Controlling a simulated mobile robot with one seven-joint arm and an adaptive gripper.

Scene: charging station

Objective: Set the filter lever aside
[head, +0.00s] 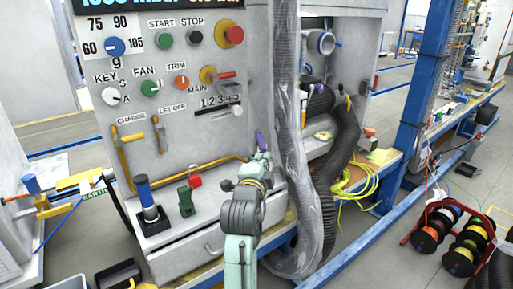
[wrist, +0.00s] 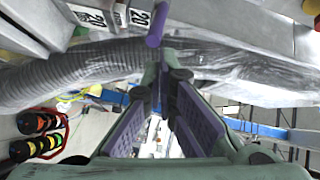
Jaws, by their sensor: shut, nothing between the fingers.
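My gripper (head: 260,158) reaches toward the lower front of the grey panel in the head view, near the ribbed hose. In the wrist view its purple-padded fingers (wrist: 162,82) converge at the tips, shut with nothing held. A short purple rod (wrist: 157,25) shows just beyond the fingertips, apparently apart from them or barely touching. A purple bit (head: 260,141) also shows above my gripper in the head view. I cannot tell for sure whether this rod is the filter lever; no label for it is readable.
The grey panel (head: 190,145) carries knobs and yellow charge (head: 123,158) and let-off (head: 159,135) handles. A wrapped grey hose (head: 291,130) hangs close right of my gripper. A red padlock (head: 195,176) and green block (head: 186,200) are left. Cable reels (head: 455,238) stand on the floor.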

